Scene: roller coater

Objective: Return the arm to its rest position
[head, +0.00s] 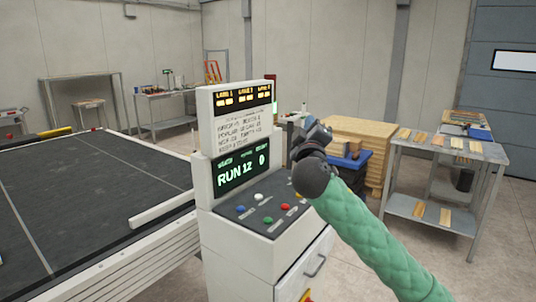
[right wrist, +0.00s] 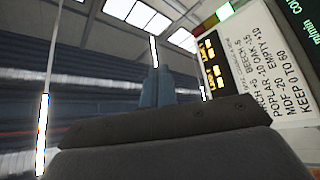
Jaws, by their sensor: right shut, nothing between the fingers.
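My right arm, in a green sleeve (head: 375,235), comes in from the lower right of the head view. My right gripper (head: 322,130) is raised beside the control console (head: 228,148), in front of its right edge and above the button panel. It looks apart from the buttons, though the exact gap cannot be told. In the right wrist view the fingers (right wrist: 157,88) are together, with nothing between them, and point up toward the ceiling. My left gripper is out of view.
A dark conveyor bed (head: 80,190) lies left. A metal table (head: 485,150) with wood samples stands right. A blue-topped cart (head: 355,160) stands behind my gripper. Open floor lies at right.

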